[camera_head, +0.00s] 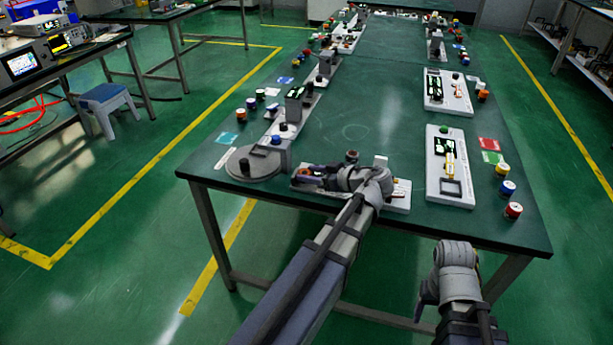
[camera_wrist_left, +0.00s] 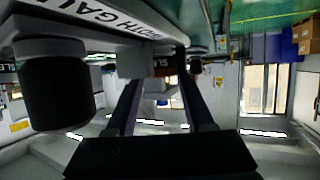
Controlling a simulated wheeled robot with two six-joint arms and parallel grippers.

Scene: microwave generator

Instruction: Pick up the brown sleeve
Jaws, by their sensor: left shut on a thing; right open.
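My left gripper (camera_head: 314,171) is at the grey fixture tray (camera_head: 398,205) on the near edge of the green table. It is shut on a small brown thing, taken to be the brown sleeve (camera_head: 304,172), at the tray's left end. In the left wrist view the two dark fingers of this gripper (camera_wrist_left: 166,75) reach to a small dark reddish-brown piece beside a grey block with lettering. Whether the sleeve is clear of the tray cannot be told. My right gripper (camera_head: 426,296) hangs in front of the table's near edge, open and empty.
A round grey plate with a black knob (camera_head: 257,164) stands left of the tray. A white fixture board (camera_head: 450,190) and several coloured spools (camera_head: 508,188) are at the right. The middle of the table (camera_head: 370,115) is clear.

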